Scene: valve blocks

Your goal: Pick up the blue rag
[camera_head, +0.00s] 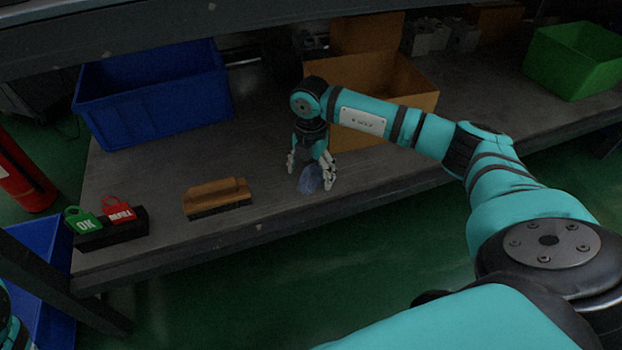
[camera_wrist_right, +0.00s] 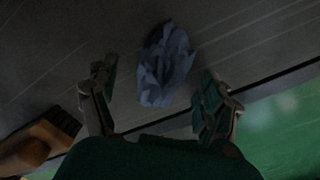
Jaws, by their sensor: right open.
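The blue rag (camera_head: 310,180) lies crumpled on the grey bench near its front edge. My right gripper (camera_head: 312,180) is just above it, pointing down, with its fingers spread to either side of the rag. In the right wrist view the rag (camera_wrist_right: 166,68) lies ahead, between the lines of the two fingers and a little beyond their tips. The right gripper (camera_wrist_right: 157,90) is open and empty. I cannot tell from these views how far above the bench the fingertips are. My left gripper is not in view.
A wooden-handled brush (camera_head: 217,195) lies left of the rag; it also shows in the wrist view (camera_wrist_right: 40,140). A cardboard box (camera_head: 400,80) stands behind my right arm.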

